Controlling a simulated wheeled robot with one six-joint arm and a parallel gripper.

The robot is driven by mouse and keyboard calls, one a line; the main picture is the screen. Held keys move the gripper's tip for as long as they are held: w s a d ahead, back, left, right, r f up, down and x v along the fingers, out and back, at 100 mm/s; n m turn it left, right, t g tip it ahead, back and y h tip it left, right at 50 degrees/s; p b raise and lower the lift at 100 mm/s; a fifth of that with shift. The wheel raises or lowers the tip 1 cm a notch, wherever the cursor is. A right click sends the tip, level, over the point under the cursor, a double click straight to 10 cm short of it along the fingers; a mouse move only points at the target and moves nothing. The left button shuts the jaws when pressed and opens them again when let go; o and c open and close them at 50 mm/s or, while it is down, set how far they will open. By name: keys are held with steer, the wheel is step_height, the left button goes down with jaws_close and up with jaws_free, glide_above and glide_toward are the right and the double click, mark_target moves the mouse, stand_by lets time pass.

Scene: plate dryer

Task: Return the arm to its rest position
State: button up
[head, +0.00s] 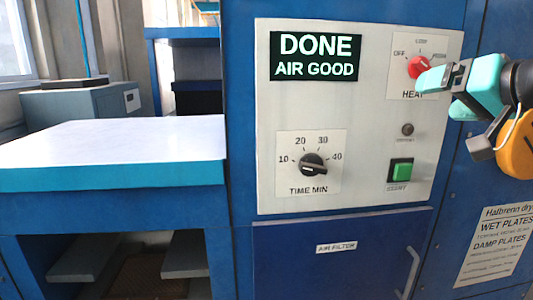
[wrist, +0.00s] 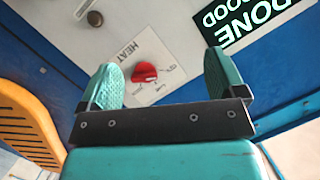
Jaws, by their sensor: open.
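My gripper (head: 445,96) is at the right of the head view, in front of the dryer's control panel (head: 370,140). Its two teal fingers are spread wide with nothing between them in the wrist view (wrist: 160,68). The red HEAT knob (head: 418,67) is just left of the upper finger, which covers part of its dial plate. In the wrist view the red knob (wrist: 144,72) shows beyond the gap between the fingers, apart from them. Where the knob points is hard to tell.
The display (head: 316,57) reads DONE, AIR GOOD. The panel also has a TIME MIN knob (head: 313,164) and a green START button (head: 400,170). Below is an air filter door with a handle (head: 408,272). A white-topped table (head: 120,140) stands clear at left.

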steer(key=s+a+f+n+g+y+p, duration=0.1)
steer(key=s+a+f+n+g+p, duration=0.15)
steer(key=a, duration=0.35)
steer(key=s+a+f+n+g+y+p, duration=0.1)
steer(key=a+f+g, duration=0.15)
steer(key=a, duration=0.25)
steer(key=s+a+f+n+g+p, duration=0.1)
steer(key=s+a+f+n+g, duration=0.1)
steer(key=s, duration=0.3)
steer(key=s+a+f+n+g+h+p, duration=0.1)
steer(key=s+a+f+n+g, duration=0.1)
steer(key=s, duration=0.4)
steer(key=s+a+f+n+g+p, duration=0.2)
steer(key=s+a+g, duration=0.2)
steer(key=s+g, duration=0.1)
steer(key=shift+s+f+g, duration=0.3)
steer(key=shift+s+f, duration=0.05)
steer(key=shift+n, duration=0.25)
